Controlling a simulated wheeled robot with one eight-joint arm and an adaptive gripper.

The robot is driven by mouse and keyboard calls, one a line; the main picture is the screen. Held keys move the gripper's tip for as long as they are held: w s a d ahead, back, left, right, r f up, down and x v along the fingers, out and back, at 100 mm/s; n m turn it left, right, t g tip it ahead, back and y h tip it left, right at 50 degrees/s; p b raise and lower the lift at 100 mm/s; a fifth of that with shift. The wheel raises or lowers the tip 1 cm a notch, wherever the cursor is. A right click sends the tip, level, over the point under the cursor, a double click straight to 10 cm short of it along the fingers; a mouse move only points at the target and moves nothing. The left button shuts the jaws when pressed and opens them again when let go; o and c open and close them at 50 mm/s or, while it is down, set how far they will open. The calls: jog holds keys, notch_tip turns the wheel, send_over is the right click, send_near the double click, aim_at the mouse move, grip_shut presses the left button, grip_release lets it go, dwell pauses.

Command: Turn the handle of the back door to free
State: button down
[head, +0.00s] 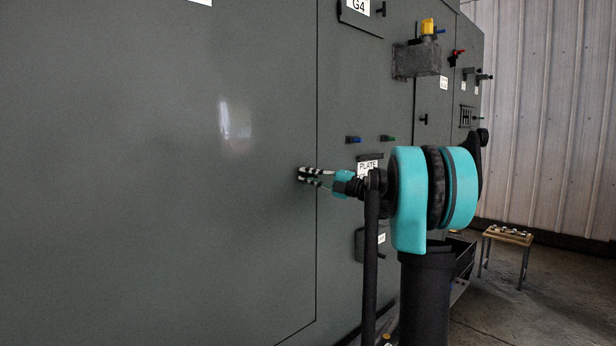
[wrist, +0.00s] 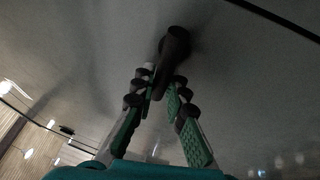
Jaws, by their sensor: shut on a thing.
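The back door appears to be the large grey panel (head: 170,200) filling the left of the head view, with a seam down its right side. My gripper (head: 308,176) is at the panel near that seam. In the wrist view my gripper (wrist: 162,88) has its green-padded fingers closed in on a dark, rounded handle (wrist: 175,45). The handle stands out from the grey surface, and its lower end is between the fingertips. In the head view I cannot make out the handle apart from my gripper, and its exact turn angle is unclear.
Right of the seam are a blue knob (head: 353,139), a green knob (head: 389,138), a label plate (head: 368,164) and a grey box with a yellow top (head: 417,60). A small wooden table (head: 508,236) stands at the far right on open floor.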

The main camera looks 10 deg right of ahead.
jog(key=c, duration=1.5)
grip_release()
jog(key=shift+c, duration=0.2)
jog(key=v, duration=1.2)
jog(key=shift+w, duration=0.1)
